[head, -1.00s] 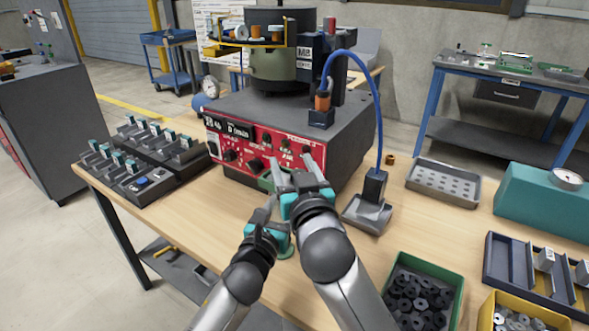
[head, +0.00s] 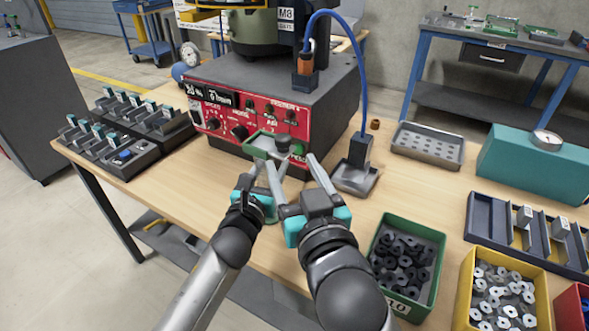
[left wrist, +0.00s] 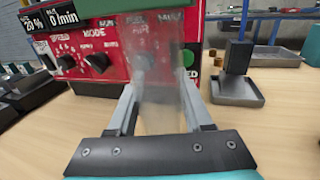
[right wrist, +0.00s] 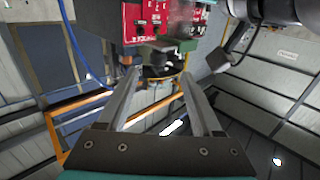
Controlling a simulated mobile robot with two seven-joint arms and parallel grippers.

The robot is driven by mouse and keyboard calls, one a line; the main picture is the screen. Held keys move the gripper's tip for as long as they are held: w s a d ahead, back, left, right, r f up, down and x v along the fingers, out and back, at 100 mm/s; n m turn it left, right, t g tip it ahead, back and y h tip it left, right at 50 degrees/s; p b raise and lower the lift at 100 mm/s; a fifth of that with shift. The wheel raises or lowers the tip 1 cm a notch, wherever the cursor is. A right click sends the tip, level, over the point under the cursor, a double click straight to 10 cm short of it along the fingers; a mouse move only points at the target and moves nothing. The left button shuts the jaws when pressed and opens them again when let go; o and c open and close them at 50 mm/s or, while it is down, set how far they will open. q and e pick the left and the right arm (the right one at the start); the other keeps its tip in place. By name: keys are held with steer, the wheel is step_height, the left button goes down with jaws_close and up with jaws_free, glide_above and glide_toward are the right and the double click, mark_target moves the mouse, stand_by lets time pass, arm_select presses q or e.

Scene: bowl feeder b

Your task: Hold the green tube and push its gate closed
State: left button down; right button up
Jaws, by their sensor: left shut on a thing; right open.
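A see-through upright tube (left wrist: 162,95) stands between the fingers of my left gripper (left wrist: 161,64) in the left wrist view. A green tray-like piece (head: 259,145) shows just beyond the fingertips in the head view, with a dark round knob (head: 284,141) at its right. I cannot tell for sure how these join the tube. My left gripper (head: 267,166) is shut on the tube. My right gripper (head: 291,162) is open, its fingers spread just below and in front of the knob. The knob (right wrist: 157,66) also shows beyond the fingers in the right wrist view. The gate's position is unclear.
The red control panel (head: 250,113) of the feeder is close behind the grippers. A small metal tray (head: 355,180) with a cabled block stands to the right. A green bin (head: 432,240) of dark parts and a yellow bin (head: 540,290) stand front right.

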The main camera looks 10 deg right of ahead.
stand_by(0.3)
arm_select(q)
steer(key=shift+c, duration=1.2)
jaws_free()
steer(key=v, duration=2)
steer(key=shift+b, duration=0.3)
steer(key=shift+a, duration=0.1)
